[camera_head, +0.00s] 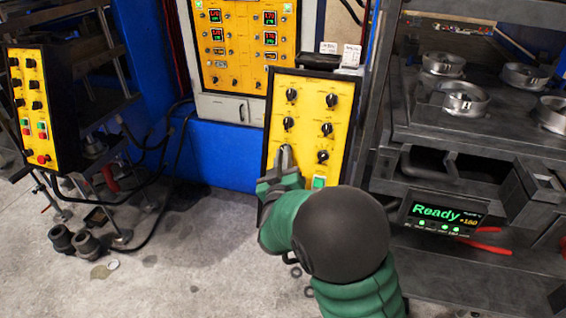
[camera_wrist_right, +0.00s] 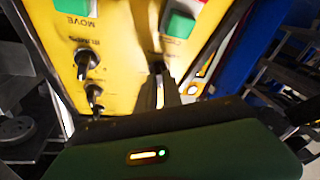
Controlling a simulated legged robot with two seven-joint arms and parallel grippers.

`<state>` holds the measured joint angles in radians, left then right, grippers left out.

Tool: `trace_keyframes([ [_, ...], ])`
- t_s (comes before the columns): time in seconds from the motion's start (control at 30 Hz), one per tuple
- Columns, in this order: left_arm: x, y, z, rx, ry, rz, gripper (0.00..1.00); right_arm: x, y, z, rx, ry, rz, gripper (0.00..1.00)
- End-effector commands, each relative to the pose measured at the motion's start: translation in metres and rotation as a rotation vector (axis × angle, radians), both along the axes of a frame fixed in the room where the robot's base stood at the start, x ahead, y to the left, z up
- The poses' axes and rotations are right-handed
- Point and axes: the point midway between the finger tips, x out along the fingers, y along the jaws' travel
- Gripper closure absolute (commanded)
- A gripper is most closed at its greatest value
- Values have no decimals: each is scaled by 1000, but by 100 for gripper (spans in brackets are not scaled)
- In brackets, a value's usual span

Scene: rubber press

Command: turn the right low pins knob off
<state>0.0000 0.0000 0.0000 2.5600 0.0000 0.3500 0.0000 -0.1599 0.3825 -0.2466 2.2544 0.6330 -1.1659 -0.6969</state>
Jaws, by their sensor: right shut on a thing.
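A yellow control panel (camera_head: 308,118) with a black frame stands in the middle of the head view. It carries two columns of black knobs, and I cannot read their labels there. My right gripper (camera_head: 284,160) is at the lowest knob of the left column and mostly hides it. In the right wrist view, the fingers of my right gripper (camera_wrist_right: 166,90) are closed around a dark knob (camera_wrist_right: 157,68) on the yellow panel. Which way that knob points is hard to tell. My left gripper is not in view.
The lowest right-column knob (camera_head: 322,156) and a green button (camera_head: 319,182) are close to my gripper. A press (camera_head: 490,130) with round metal moulds stands on the right, with a "Ready" display (camera_head: 442,215). Another yellow panel (camera_head: 30,105) stands at the left. Cables hang between.

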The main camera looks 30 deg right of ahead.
Motion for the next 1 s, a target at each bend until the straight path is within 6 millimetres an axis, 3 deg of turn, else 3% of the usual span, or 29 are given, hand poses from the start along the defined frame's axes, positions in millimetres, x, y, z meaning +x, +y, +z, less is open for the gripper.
trace_keyframes([
  [0.03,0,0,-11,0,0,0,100,-1,1,-13,30,-13,-13,100],
  [0.4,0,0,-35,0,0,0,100,2,4,-13,211,-219,-112,100],
  [1.0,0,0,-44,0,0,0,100,4,6,-10,321,-348,-173,100],
])
